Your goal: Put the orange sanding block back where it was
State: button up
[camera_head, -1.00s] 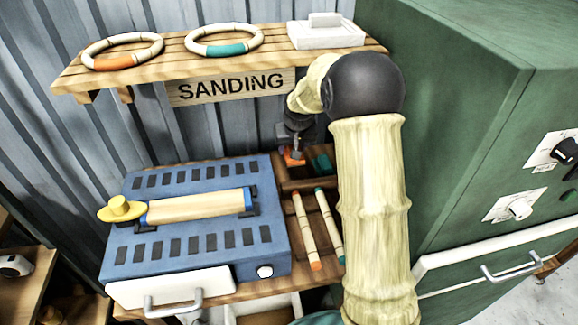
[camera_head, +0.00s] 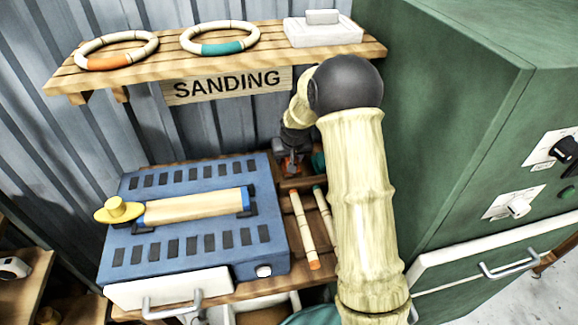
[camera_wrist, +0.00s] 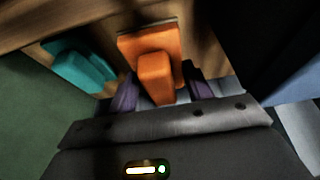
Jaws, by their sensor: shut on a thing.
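The orange sanding block (camera_wrist: 158,75) fills the middle of the wrist view, with a raised grip on a flat base. My gripper (camera_wrist: 168,95) is shut on it, a purple finger on each side. In the head view my gripper (camera_head: 291,163) is at the wooden tray (camera_head: 291,183) behind the sticks, mostly hidden by my arm. A teal block (camera_wrist: 78,66) lies beside the orange one in the wrist view, apart from it. I cannot tell whether the orange block touches the wood below.
A blue machine (camera_head: 190,225) with a wooden roller stands left of the tray. Two sticks, one orange-tipped (camera_head: 305,230), lie in front. A shelf (camera_head: 270,52) with two rings and a white block is above. A green cabinet (camera_head: 450,130) closes off the right.

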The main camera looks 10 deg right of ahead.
jog(key=shift+f, duration=1.85)
jog(key=shift+f, duration=0.1)
jog(key=o, duration=0.9)
jog(key=shift+o, duration=0.2)
jog(key=shift+w, duration=0.1)
jog(key=shift+a, duration=0.2)
jog(key=shift+r, duration=0.3)
jog(key=v, duration=1.1)
jog(key=shift+s+d+r, duration=0.15)
jog(key=shift+s+r, duration=0.15)
